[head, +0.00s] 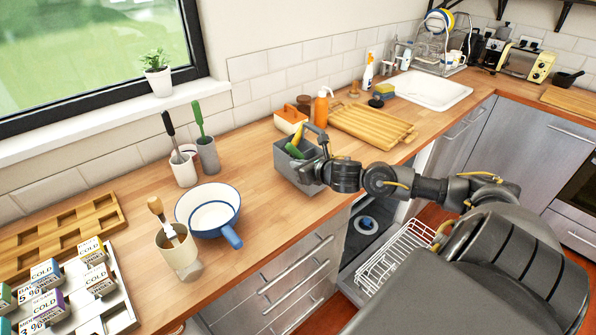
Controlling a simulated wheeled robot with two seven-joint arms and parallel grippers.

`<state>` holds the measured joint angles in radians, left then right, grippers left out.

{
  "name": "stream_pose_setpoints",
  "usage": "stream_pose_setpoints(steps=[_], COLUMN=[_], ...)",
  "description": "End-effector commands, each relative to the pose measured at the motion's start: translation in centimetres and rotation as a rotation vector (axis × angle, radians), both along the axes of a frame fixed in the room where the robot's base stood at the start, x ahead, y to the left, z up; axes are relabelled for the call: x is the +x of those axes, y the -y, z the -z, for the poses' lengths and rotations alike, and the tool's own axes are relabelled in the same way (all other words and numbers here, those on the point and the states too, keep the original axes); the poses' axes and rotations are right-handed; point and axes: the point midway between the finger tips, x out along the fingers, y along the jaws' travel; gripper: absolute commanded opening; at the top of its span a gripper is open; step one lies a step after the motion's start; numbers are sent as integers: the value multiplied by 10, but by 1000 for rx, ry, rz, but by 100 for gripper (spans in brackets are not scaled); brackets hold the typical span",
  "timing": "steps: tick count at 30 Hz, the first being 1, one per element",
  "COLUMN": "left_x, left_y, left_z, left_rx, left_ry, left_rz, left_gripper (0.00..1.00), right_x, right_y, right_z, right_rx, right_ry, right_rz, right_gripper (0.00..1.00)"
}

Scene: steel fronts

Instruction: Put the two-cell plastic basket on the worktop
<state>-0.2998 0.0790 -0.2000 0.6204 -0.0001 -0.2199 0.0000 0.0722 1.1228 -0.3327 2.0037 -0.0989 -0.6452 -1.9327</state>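The grey plastic basket (290,172) is at the middle of the worktop (262,215), near its front edge. Green items, one with a yellowish part, show inside it. I cannot tell whether its base touches the wood or is held just above it. My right gripper (319,152) is at the basket's right side, against or very near its rim. Its fingertips are partly hidden by the dark wrist and the basket wall, so I cannot tell whether they are closed on the rim. My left gripper is not in view.
A blue-rimmed white pan (209,211) and a cream pot (179,252) stand left of the basket. An orange-and-white container (290,119) stands behind it, and a wooden board (372,126) lies to the right. An open dishwasher rack (395,256) is below the counter.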

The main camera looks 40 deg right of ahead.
Motion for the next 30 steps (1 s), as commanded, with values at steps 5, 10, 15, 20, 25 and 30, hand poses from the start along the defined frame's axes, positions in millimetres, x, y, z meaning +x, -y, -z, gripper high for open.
stream_pose_setpoints(steps=[5, 10, 15, 20, 25, 30], left_x=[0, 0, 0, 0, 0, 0], left_y=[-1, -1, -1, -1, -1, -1], left_z=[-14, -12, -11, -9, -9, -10], left_rx=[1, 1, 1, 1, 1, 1], left_ry=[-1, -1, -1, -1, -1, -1], left_rz=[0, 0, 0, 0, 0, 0], left_gripper=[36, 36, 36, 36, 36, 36], right_x=[-1, -1, -1, -1, -1, -1], right_y=[0, 0, 0, 0, 0, 0], right_z=[20, 24, 25, 27, 28, 27], right_rx=[2, 0, 0, -1, 0, -1], right_ry=[-2, 1, 0, -3, -3, -3], right_rz=[2, 0, 0, 0, 0, 1], right_gripper=[0, 0, 0, 12, 24, 24])
